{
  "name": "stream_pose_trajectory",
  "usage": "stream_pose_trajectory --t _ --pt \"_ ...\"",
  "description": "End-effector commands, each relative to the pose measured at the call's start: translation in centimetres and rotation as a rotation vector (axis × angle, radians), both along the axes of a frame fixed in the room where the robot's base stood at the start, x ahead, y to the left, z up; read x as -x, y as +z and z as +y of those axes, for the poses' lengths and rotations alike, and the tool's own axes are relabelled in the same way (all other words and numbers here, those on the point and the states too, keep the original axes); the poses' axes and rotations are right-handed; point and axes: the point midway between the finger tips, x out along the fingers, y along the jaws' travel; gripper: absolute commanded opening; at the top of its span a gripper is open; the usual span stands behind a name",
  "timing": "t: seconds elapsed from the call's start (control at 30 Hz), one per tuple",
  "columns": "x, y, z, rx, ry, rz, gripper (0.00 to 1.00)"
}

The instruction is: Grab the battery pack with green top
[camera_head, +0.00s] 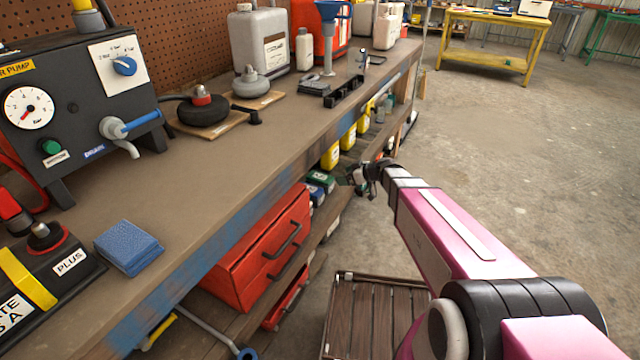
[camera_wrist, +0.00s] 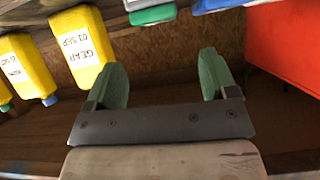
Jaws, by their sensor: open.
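The battery pack with the green top (camera_head: 321,178) sits on the shelf under the workbench, between the yellow bottles and the red toolbox. In the wrist view its green part (camera_wrist: 153,15) shows at the top edge, with the rest cut off. A pack with a blue top (camera_head: 315,193) sits beside it, also at the top edge of the wrist view (camera_wrist: 214,4). My gripper (camera_head: 352,179) is just right of the packs at the shelf's open side. In the wrist view its green fingers (camera_wrist: 161,72) are apart with nothing between them.
Yellow bottles (camera_head: 340,142) stand on the shelf beyond the packs, and appear upside down in the wrist view (camera_wrist: 82,45). The red toolbox (camera_head: 255,255) is on the near side. The bench top (camera_head: 215,165) overhangs the shelf. The floor (camera_head: 480,150) at right is clear.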

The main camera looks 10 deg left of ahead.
Motion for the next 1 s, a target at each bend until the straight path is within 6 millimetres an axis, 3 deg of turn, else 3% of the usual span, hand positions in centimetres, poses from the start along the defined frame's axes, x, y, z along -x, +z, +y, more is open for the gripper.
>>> stream_pose_trajectory --t 0.23,0.5,0.77,1.0 --pt "-1.1 -0.3 1.7 -0.019 0.01 -0.048 0.79" --pt "-2.3 -2.0 4.9 -0.019 0.01 -0.046 0.79" --pt "-2.7 -2.9 6.3 -0.018 0.01 -0.045 0.79" --pt "-3.8 -4.5 9.1 -0.018 0.011 -0.044 0.79"
